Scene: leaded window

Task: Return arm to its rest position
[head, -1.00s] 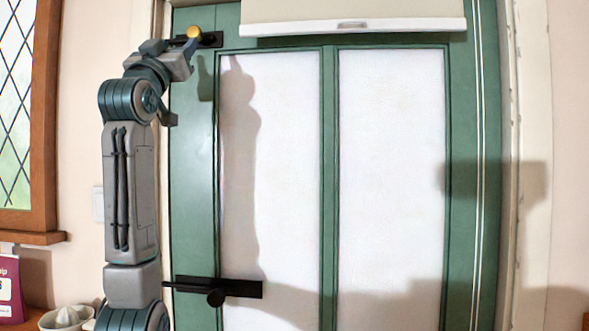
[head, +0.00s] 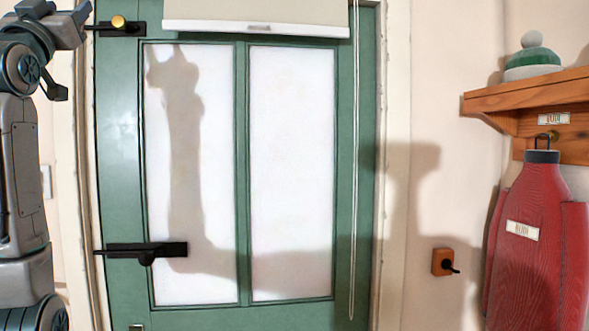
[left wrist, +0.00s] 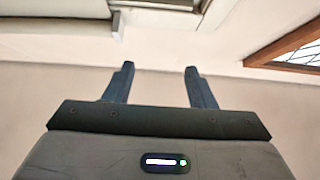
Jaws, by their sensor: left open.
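My left arm (head: 22,170) stands upright at the left edge of the head view. My left gripper (head: 82,10) is at its top, at the upper left edge of the green door (head: 115,150). It appears just left of the brass knob (head: 118,22) on its black plate; I cannot tell the depth between them. In the left wrist view, the two dark fingers of my left gripper (left wrist: 159,68) are apart with nothing between them. My right gripper is not in view.
A black door handle (head: 148,250) is low on the door. A pale blind (head: 255,12) hangs at its top. To the right are a wooden shelf (head: 540,95), a red garment (head: 535,245) and a small wooden wall block (head: 443,262). The wrist view shows a leaded window (left wrist: 295,50).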

